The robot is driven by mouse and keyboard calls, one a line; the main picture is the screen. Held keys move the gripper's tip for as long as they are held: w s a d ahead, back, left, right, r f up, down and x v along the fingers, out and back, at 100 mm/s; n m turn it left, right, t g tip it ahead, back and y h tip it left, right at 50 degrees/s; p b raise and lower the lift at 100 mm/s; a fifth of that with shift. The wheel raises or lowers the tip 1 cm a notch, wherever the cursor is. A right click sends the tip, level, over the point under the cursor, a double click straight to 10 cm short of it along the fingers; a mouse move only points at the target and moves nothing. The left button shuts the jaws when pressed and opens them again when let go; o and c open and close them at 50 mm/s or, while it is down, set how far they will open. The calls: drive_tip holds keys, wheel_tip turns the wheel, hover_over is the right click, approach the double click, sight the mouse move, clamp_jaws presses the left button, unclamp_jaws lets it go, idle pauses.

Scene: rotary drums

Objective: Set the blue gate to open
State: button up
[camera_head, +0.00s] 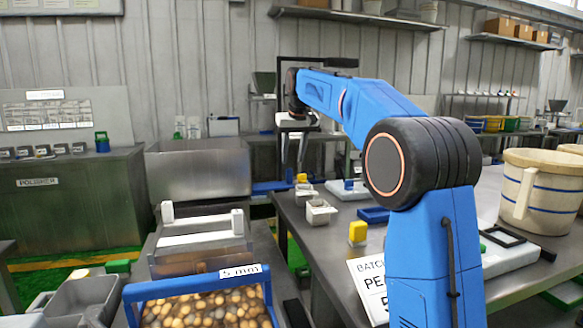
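Several blue parts are in view, and I cannot tell for sure which is the blue gate. A small blue piece (353,184) stands on a pale block on the right table. Another blue piece (102,141) stands on the steel cabinet at the left. A blue frame (190,287) with a "5 mm" label borders a tray of brown and tan pebbles (205,310) at the front. My gripper (293,150) hangs at the far end of my blue arm, behind the table's left edge, apart from these pieces. It is small and dark there, and its fingers are unclear.
A grey table (290,215) holds a small white cup (320,212), a yellow block (357,233), a blue tray (374,214) and a striped bucket (540,190). A steel box (198,172) and a grey bin (75,297) stand left. My arm hides part of the table.

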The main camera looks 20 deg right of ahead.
drive_tip(key=v, duration=0.9)
drive_tip(key=shift+s+r, duration=0.15)
drive_tip(key=shift+r, duration=0.05)
